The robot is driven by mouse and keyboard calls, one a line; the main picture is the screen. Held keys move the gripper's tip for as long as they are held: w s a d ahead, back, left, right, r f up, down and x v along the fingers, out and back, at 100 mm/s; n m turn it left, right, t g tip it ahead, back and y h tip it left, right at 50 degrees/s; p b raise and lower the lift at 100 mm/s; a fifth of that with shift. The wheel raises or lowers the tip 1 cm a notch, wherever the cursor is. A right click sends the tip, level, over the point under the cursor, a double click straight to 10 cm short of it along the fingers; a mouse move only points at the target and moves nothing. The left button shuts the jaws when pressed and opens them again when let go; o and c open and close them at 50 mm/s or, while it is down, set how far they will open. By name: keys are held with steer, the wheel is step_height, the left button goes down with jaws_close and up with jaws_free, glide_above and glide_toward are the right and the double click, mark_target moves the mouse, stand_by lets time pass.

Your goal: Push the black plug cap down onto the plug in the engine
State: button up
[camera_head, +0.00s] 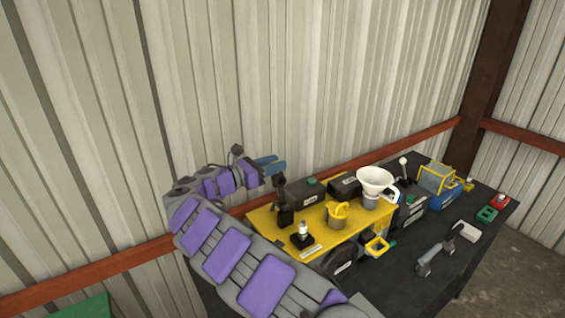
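The engine is a yellow-topped block (262,217) on the black table. On its near side a pale plug (303,229) stands upright on a small black base. A black upright piece (285,206) with a narrow top stands behind and left of the plug, on the engine's left part; it looks like the black plug cap, but I cannot be sure. My gripper (272,165) has blue fingers and is above and left of this black piece, close to the wall. The fingers overlap in this view, so their gap is unclear. I see nothing held between them.
A white funnel (376,181), a yellow cap (338,213) and black boxes (306,192) stand around the engine top. A blue-yellow case (437,186) and several small parts lie on the black table (400,285) to the right. The corrugated wall (260,80) is close behind.

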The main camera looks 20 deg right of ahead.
steer(key=d, duration=0.3)
steer(key=shift+w, duration=0.35)
steer(key=shift+a, duration=0.15)
steer(key=shift+a, duration=0.1)
steer(key=shift+c, duration=0.2)
steer(key=shift+d, duration=0.4)
steer(key=c, duration=0.6)
jaws_close()
